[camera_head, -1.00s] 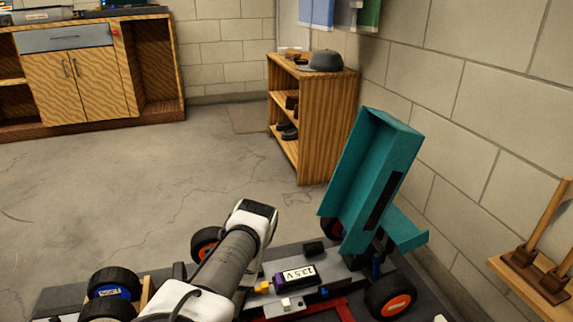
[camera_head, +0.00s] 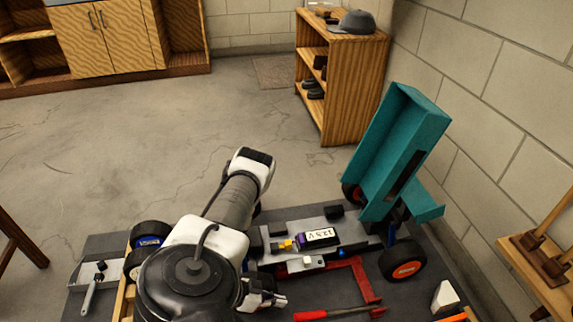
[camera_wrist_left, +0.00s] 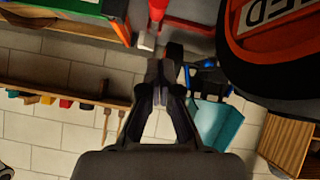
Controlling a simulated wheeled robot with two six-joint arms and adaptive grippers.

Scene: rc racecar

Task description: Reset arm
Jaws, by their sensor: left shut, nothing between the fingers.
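My left arm comes in from the lower left over the car's bench. Its gripper (camera_head: 280,300) shows small near the bottom middle, beside the black-and-white arm link. In the left wrist view, the dark fingers (camera_wrist_left: 160,82) are together with nothing between them. The RC car stands behind and to the right of the gripper, with its teal body shell (camera_head: 400,150) tilted up. A battery marked 12.5V (camera_head: 320,237) sits in its chassis. The teal shell also shows in the wrist view (camera_wrist_left: 217,125). My right gripper is in neither view.
A red-handled tool (camera_head: 330,313) and a white wedge (camera_head: 446,296) lie on the dark bench top at the front. A tray (camera_head: 115,272) with a wrench is at left. A wooden shelf (camera_head: 350,95) stands behind, by the block wall. The floor at left is open.

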